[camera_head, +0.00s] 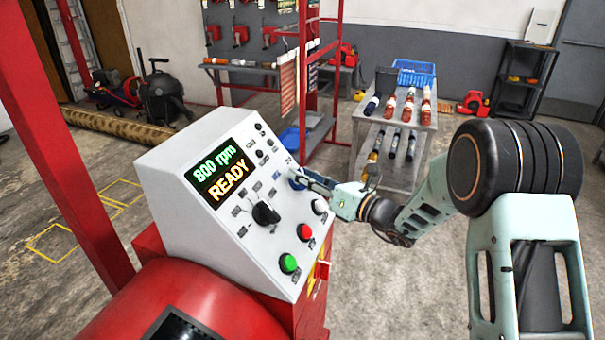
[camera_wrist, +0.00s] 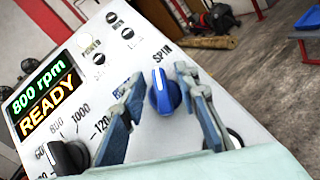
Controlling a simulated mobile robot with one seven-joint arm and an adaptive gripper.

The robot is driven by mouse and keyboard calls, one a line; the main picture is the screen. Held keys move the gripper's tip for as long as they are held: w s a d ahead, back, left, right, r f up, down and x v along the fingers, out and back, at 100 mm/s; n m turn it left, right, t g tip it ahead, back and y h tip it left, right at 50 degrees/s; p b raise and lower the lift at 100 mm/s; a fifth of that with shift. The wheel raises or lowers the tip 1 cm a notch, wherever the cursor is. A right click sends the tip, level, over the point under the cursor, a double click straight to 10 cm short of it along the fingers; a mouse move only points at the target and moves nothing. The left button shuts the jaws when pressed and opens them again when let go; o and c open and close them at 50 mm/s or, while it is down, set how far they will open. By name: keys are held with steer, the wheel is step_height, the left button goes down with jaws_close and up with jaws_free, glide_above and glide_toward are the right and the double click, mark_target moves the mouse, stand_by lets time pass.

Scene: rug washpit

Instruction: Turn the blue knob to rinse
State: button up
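The blue knob (camera_wrist: 163,94) sits on the white sloped control panel (camera_head: 190,150). In the wrist view its white pointer line points up, roughly towards the label SPIN (camera_wrist: 162,52). Another label, starting with R (camera_wrist: 123,91), is mostly hidden behind the left finger. My gripper (camera_wrist: 160,79) is open, with one finger on each side of the knob. I cannot tell whether either finger touches it. In the head view my gripper (camera_head: 312,183) reaches the panel's right edge from the right, and the knob (camera_head: 296,180) is partly hidden behind it.
The display (camera_head: 222,172) reads 800 rpm READY. A black dial (camera_head: 266,213), a white button (camera_head: 320,206), a red button (camera_head: 304,232) and a green button (camera_head: 289,262) are on the same panel. A grey cart with bottles (camera_head: 395,120) stands behind my arm.

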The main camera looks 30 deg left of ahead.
steer(key=shift+a, duration=0.3)
jaws_close()
